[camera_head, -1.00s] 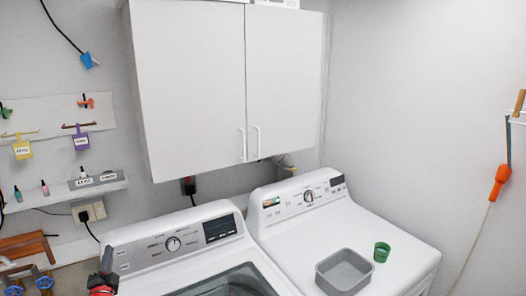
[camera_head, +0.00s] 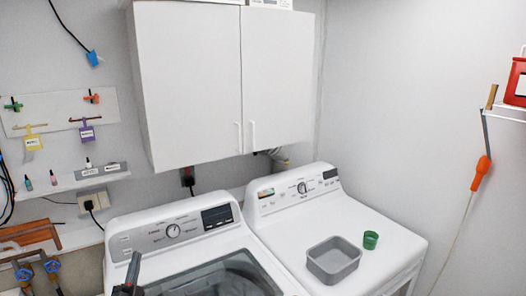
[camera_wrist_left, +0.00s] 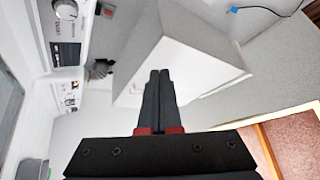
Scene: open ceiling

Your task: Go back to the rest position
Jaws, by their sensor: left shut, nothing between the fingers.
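My left gripper (camera_head: 132,272) shows at the bottom left of the head view, in front of the left washing machine (camera_head: 170,232). In the left wrist view its two dark fingers (camera_wrist_left: 158,90) are together and hold nothing. The white wall cabinet (camera_wrist_left: 185,55) lies beyond the fingertips in that view. My right gripper is in neither view.
A grey basin (camera_head: 334,262) and a green cup (camera_head: 370,240) stand on the right machine (camera_head: 395,232). The white cabinet (camera_head: 225,85) hangs above both machines. A shelf with small bottles (camera_head: 75,183) is at left. An orange-handled tool (camera_head: 481,172) hangs at right.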

